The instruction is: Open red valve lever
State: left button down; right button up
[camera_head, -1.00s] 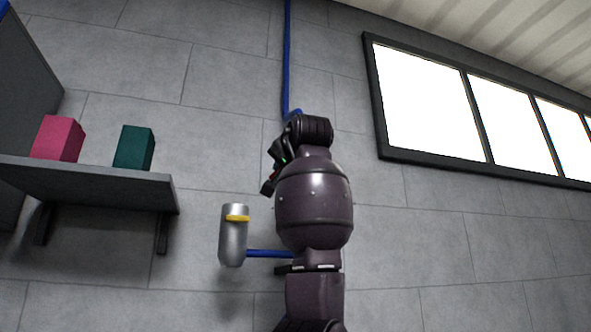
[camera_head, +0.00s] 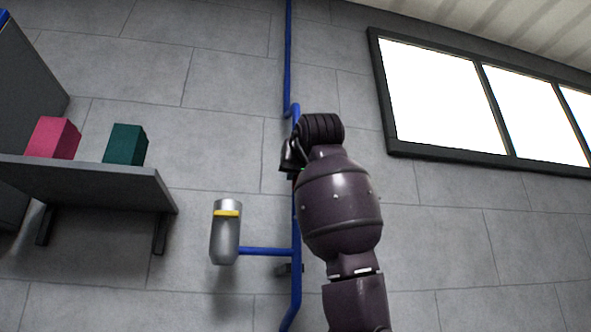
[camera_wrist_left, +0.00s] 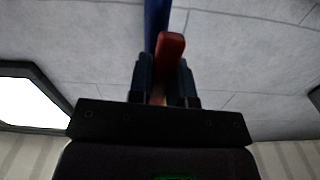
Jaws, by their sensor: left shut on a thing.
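The red valve lever (camera_wrist_left: 171,48) shows in the left wrist view between the two fingers of my left gripper (camera_wrist_left: 164,84). The gripper is shut on it, and the lever's red end sticks out past the fingertips. In the head view my left gripper (camera_head: 290,160) is at the blue vertical pipe (camera_head: 297,220), partly behind my own wrist. The lever is almost wholly hidden there. The blue pipe (camera_wrist_left: 155,22) also runs behind the lever in the wrist view. My right gripper is in neither view.
A silver cylinder (camera_head: 225,245) with a yellow band joins the pipe by a short blue side pipe (camera_head: 265,251). A grey shelf (camera_head: 95,185) at the left holds a pink block (camera_head: 52,138) and a teal block (camera_head: 125,144). A window (camera_head: 440,95) is at the upper right.

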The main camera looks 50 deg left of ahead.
pick_arm(q)
jog(key=shift+w+d, duration=0.1)
jog(key=shift+w, duration=0.05)
jog(key=shift+w+n, duration=0.15)
jog(key=shift+n, duration=0.35)
jog(key=shift+d, duration=0.1)
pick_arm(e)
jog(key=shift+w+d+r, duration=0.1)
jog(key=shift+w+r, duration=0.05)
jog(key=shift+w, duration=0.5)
pick_arm(q)
jog(key=c, duration=1)
grip_release()
jog(key=shift+c, duration=0.2)
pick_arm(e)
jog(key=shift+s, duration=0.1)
